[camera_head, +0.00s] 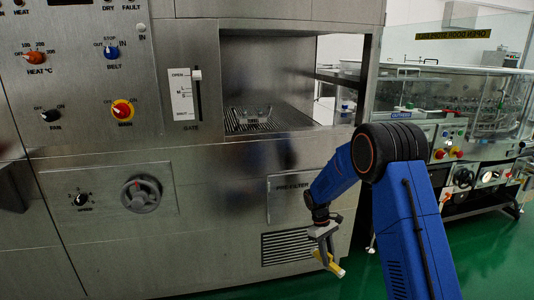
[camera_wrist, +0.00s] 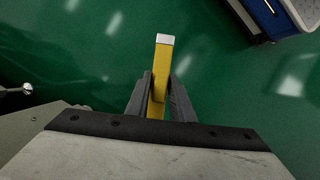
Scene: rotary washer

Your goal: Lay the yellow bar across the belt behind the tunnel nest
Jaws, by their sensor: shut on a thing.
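My gripper (camera_head: 324,238) is shut on the yellow bar (camera_head: 329,262), below the tunnel opening and in front of the machine's lower panel. In the wrist view the yellow bar (camera_wrist: 160,70) is clamped between my gripper's two grey fingers (camera_wrist: 160,100). Its pale end points away from my wrist, with green floor beneath. The belt (camera_head: 285,117) is a dark ridged surface inside the tunnel opening. A small metal nest (camera_head: 254,115) stands on the belt, near the opening's left side.
The steel front has knobs, a gate slider (camera_head: 197,88) and a handwheel (camera_head: 141,194). The pre-filter panel (camera_head: 290,197) is just left of my arm. A glass-covered machine (camera_head: 445,100) stands at the right. The green floor (camera_head: 495,255) is clear at the lower right.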

